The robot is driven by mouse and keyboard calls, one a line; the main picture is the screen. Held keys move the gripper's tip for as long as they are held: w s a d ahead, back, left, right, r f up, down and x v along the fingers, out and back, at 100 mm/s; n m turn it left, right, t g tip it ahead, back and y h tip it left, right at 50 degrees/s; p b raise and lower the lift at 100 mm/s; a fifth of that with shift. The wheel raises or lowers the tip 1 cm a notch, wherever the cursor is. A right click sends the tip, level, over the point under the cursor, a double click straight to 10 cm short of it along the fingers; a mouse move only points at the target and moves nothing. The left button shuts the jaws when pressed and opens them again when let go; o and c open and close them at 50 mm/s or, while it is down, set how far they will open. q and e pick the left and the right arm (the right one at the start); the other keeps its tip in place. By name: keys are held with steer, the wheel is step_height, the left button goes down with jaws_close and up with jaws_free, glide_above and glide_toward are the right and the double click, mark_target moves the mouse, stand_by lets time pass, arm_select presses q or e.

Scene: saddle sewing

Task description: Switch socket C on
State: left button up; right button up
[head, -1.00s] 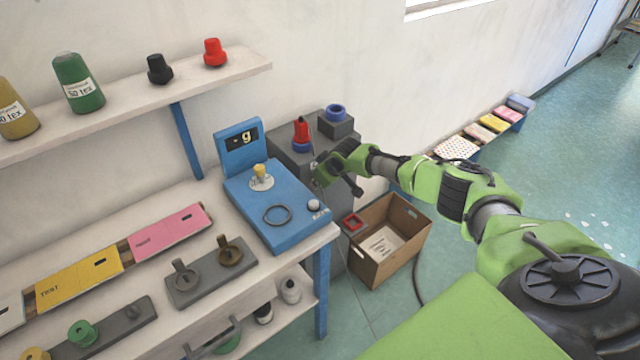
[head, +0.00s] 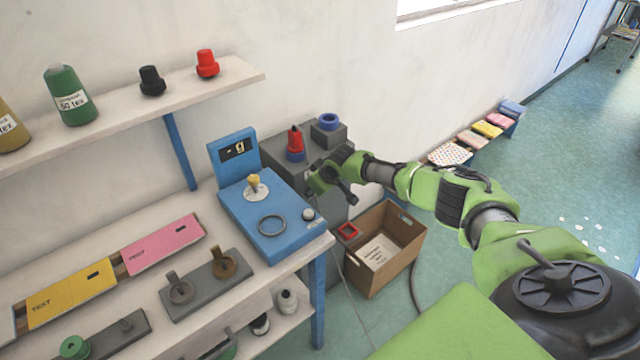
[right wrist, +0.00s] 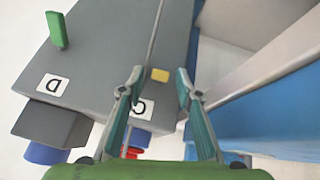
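The grey socket cabinet (head: 280,155) stands beyond the blue scale. In the right wrist view, its top (right wrist: 100,50) carries a label D (right wrist: 53,85) and a label C (right wrist: 138,107), partly hidden by a finger. A red plug (head: 295,140) sits in a blue socket on the cabinet; its red and blue parts show near label C in the right wrist view. A small yellow piece (right wrist: 160,75) is near C, and a green upright lever (right wrist: 57,30) is near D. My right gripper (right wrist: 157,75) is open, its fingertips either side of the yellow piece; contact is unclear.
The blue scale (head: 270,215) stands close beside my right gripper. An open cardboard box (head: 400,240) is on the floor below my forearm. A second socket with a blue ring (head: 328,121) is at the cabinet's back. A thin cord (right wrist: 155,35) runs across the cabinet top.

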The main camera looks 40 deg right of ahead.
steer(key=v, duration=1.1)
steer(key=shift+s, duration=0.1)
